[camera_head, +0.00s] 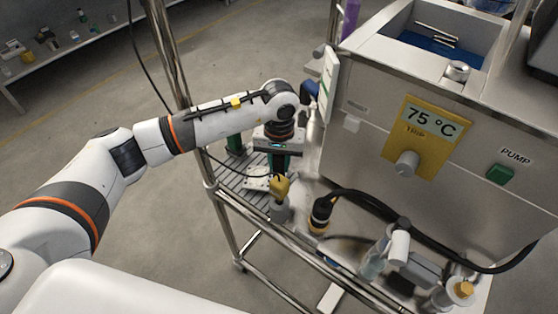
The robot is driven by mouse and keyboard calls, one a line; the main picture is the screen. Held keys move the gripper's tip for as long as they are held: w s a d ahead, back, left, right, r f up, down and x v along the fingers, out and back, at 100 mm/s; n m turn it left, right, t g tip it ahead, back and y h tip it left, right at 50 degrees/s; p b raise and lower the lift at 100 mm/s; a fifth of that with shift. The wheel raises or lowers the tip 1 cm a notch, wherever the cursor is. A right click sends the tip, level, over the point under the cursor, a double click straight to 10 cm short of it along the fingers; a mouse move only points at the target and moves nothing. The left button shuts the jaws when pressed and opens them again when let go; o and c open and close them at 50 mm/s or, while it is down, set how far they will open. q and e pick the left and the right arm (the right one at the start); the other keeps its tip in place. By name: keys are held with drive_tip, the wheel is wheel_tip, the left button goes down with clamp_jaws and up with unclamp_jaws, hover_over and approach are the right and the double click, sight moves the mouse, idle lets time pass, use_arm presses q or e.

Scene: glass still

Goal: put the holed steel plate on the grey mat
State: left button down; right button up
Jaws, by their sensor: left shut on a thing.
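My left gripper (277,167) reaches down over the left end of the steel cart, its green fingers shut on the holed steel plate (257,184). The plate is pale with small dark holes and looks about level, low over or on the grey ribbed mat (228,179); I cannot tell whether it touches. The gripper and a yellow-topped bottle in front hide part of the plate and mat. My right gripper is not in view.
The yellow-topped bottle (280,204) stands close in front of the gripper. A black and yellow plug (320,213) with a thick black cable lies to the right. The steel tank (365,130) rises right of the arm. A cart post (172,60) stands behind the arm.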

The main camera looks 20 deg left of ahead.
use_arm(q)
drive_tip(key=shift+f+b, duration=0.45)
drive_tip(key=shift+b, duration=0.05)
idle(0.5)
drive_tip(key=c, duration=1.1)
unclamp_jaws()
drive_tip(key=shift+o, duration=0.2)
drive_tip(key=shift+r, duration=0.1)
wheel_tip(320, 180, up, 12)
drive_tip(key=shift+f+b, duration=0.1)
drive_tip(key=shift+b, duration=0.5)
